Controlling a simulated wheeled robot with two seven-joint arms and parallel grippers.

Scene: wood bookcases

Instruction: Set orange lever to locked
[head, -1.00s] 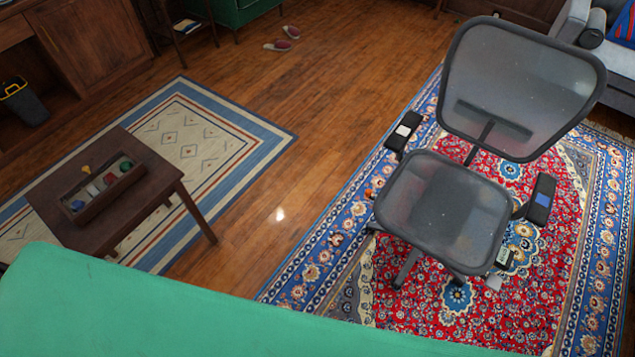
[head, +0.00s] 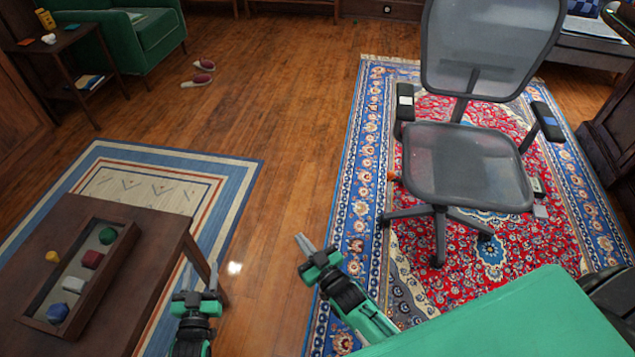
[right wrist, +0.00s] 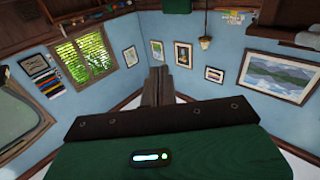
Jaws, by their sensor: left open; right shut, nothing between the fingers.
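A small orange spot (head: 392,176), possibly the lever, shows by the left side of the grey mesh office chair (head: 467,165) in the head view. It is too small to tell its setting, and no lock marking is readable. My left gripper (head: 199,278) is open and empty, beside the dark wooden table at lower left. My right gripper (head: 306,246) is shut and empty, in front and to the left of the chair, apart from it. In the right wrist view its fingers (right wrist: 157,84) are closed together, with walls behind.
The table (head: 110,331) bears a tray (head: 121,250) of several coloured blocks. The chair stands on a red and blue rug (head: 412,250). Bare wood floor (head: 280,130) lies between the two rugs. Slippers (head: 200,75) lie farther back. A green armchair (head: 150,38) stands at upper left.

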